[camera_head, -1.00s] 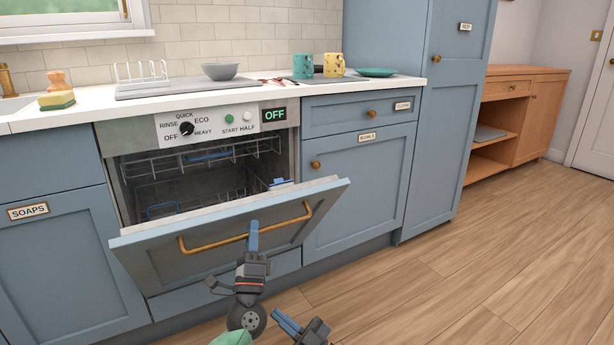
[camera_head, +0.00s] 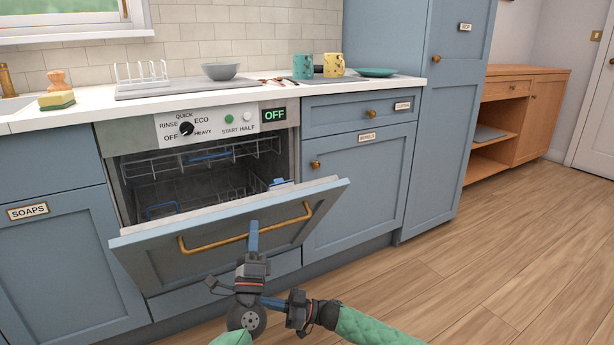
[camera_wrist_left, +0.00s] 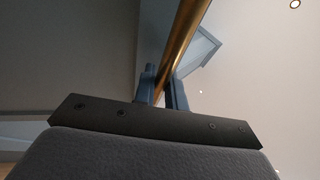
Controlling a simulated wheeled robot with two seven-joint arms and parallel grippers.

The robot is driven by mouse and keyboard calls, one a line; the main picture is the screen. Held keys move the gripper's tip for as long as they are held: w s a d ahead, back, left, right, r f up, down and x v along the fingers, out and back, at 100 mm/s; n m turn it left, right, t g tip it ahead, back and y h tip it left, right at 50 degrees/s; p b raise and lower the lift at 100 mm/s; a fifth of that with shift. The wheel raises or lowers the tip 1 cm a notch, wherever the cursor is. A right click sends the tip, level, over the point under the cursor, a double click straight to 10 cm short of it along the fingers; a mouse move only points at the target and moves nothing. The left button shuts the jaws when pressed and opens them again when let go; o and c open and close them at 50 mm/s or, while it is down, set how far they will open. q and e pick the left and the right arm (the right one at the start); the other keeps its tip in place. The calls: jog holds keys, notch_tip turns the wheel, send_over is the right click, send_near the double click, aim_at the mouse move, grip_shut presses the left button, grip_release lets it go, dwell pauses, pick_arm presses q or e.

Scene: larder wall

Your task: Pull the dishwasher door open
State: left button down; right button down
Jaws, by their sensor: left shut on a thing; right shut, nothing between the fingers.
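The dishwasher door (camera_head: 285,232) is tilted part way open, its top edge leaning out from the dishwasher. A brass bar handle (camera_head: 210,246) runs across its front. My left gripper (camera_head: 253,228) is shut on the handle near its middle; the brass bar (camera_wrist_left: 182,45) passes between the fingers in the left wrist view. My right gripper (camera_head: 268,302) is shut and empty, low in front of the door, beside my left wrist and partly hidden by it.
Inside the dishwasher are wire racks (camera_head: 190,162). The control panel (camera_head: 208,126) above reads OFF. A counter (camera_head: 70,118) holds a bowl (camera_head: 220,71), mugs and a sponge. Wooden floor (camera_head: 500,270) lies clear on the right.

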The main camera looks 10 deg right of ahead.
pick_arm(q)
jog(key=shift+f, duration=0.1)
pick_arm(e)
jog(key=w+d+r+m+g+h, duration=0.1)
jog(key=w+d+m+g+h, duration=0.25)
jog(key=w+d, duration=1)
jog(key=w+d+r+m+h, duration=0.1)
jog(key=w+d+r, duration=0.25)
jog(key=d, duration=0.35)
jog(key=w+d+r+m+h, duration=0.1)
jog(key=w+d+r+m, duration=0.1)
jog(key=d+r, duration=0.35)
jog(key=w+d+r+m+h, duration=0.1)
jog(key=w+d+r, duration=0.1)
jog(key=d, duration=0.6)
jog(key=s+a+r+n+g, duration=0.15)
jog(key=a+r+g, duration=0.45)
jog(key=r, duration=0.7)
jog(key=s+a+r+n+g, duration=0.1)
jog(key=a+r+n+g, duration=0.25)
jog(key=a+r, duration=0.65)
jog(key=shift+y, duration=0.35)
jog(key=s+a, duration=0.1)
jog(key=s, duration=0.1)
jog(key=s+a, duration=0.4)
jog(key=s, duration=0.1)
jog(key=shift+s+d+f, duration=0.1)
jog(key=shift+s+f, duration=0.35)
jog(key=shift+s, duration=0.15)
